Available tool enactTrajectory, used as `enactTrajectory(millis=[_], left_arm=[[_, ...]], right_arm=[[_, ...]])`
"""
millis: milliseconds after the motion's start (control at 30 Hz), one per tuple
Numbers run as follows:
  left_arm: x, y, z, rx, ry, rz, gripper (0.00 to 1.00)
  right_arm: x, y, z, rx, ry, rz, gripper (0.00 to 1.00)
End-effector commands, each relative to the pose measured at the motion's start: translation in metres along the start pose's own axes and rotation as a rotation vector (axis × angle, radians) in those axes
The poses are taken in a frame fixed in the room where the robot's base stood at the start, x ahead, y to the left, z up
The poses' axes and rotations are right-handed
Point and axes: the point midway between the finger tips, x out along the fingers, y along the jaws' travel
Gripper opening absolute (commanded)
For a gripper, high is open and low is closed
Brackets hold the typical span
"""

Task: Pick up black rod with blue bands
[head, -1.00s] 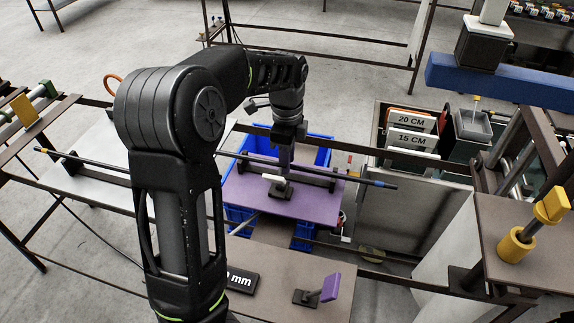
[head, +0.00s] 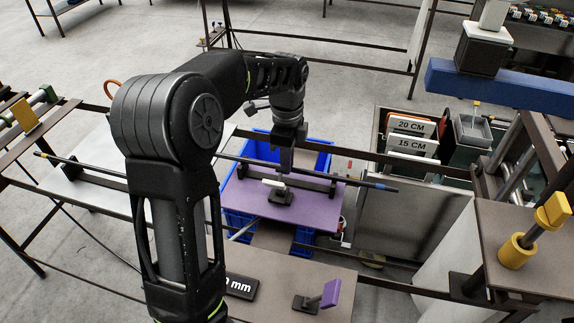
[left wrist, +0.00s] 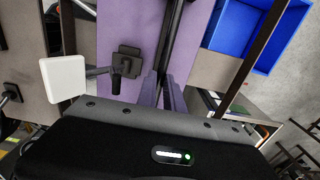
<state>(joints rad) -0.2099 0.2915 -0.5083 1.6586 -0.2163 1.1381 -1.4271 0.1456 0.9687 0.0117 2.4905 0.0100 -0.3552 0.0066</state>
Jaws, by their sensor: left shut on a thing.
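The long black rod (head: 352,181) runs across the head view, with a blue band near its right end and a pale band near its left end. My arm hides part of its middle. My left gripper (head: 283,168) points down over the purple plate (head: 245,199) and is shut on the rod. The rod passes close over dark supports on the plate; I cannot tell if it touches them. In the left wrist view the fingers (left wrist: 163,92) are close together, with the dark rod (left wrist: 178,25) running up from them. My right gripper is not in view.
A blue crate (head: 262,146) lies under and behind the purple plate. Bins marked 20 CM (head: 411,127) and 15 CM (head: 411,144) are at the right. A yellow-ended post (head: 518,250) stands at front right.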

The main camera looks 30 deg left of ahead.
Motion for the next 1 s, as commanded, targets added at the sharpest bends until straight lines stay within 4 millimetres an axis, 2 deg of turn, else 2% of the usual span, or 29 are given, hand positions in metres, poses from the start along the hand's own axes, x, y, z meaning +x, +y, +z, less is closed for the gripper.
enactTrajectory(millis=[400, 500, 1000], left_arm=[[-0.076, 0.000, 0.000, -0.001, 0.000, -0.002, 0.00], [-0.087, 0.000, 0.000, -0.001, 0.000, 0.000, 0.00], [-0.090, 0.000, 0.000, -0.001, 0.000, 0.000, 0.00]], right_arm=[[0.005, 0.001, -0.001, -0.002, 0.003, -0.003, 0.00], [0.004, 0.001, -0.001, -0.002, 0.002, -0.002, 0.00], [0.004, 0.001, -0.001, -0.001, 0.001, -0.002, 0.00]])
